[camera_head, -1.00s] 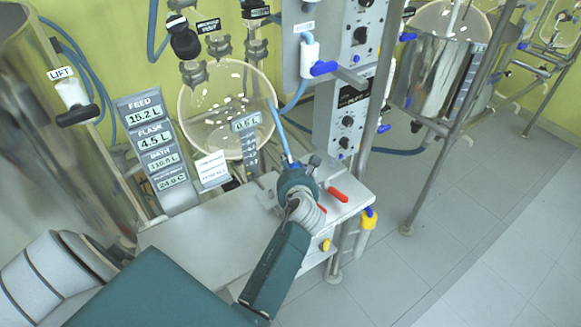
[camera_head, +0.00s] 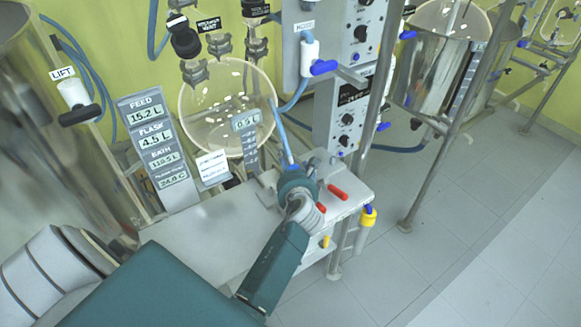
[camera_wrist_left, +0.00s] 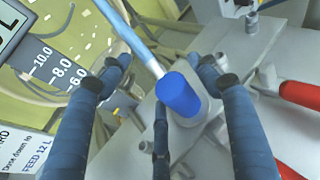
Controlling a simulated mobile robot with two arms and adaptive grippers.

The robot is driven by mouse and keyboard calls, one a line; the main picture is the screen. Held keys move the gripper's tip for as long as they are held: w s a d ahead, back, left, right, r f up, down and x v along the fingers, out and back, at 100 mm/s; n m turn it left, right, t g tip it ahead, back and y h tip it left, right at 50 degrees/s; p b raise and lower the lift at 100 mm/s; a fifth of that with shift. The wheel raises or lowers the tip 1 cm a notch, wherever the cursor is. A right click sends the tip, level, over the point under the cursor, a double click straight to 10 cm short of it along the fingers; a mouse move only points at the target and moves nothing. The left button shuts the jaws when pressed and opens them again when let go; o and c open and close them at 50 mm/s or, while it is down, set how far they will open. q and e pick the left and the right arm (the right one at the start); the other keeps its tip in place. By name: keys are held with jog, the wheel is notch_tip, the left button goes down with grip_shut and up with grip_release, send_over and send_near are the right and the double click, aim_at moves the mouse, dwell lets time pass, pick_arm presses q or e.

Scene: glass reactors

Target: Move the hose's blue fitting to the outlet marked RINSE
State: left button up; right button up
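The hose's blue fitting (camera_wrist_left: 179,96) stands on a grey block in the left wrist view, with the light blue hose (camera_wrist_left: 128,35) running up and left from beside it. My left gripper (camera_wrist_left: 163,78) has its fingers spread around the fitting, with visible gaps at both sides. In the head view this gripper (camera_head: 294,172) is over the bench's right part and hides the fitting; the hose (camera_head: 284,140) rises above it. I cannot read a RINSE mark in either view. My right gripper is not in view.
Red handles (camera_head: 338,193) lie just right of the gripper, and a yellow fitting (camera_head: 368,217) hangs at the bench's right edge. A glass flask (camera_head: 205,120) stands behind. The bench top (camera_head: 205,230) is clear to the left. Control boxes (camera_head: 350,120) stand behind right.

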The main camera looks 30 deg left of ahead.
pick_arm(q)
jog(key=shift+s+f, duration=0.1)
jog(key=shift+s+d, duration=0.2)
jog(key=shift+d, duration=0.05)
jog(key=v, duration=1.1)
jog(key=shift+r, duration=0.3)
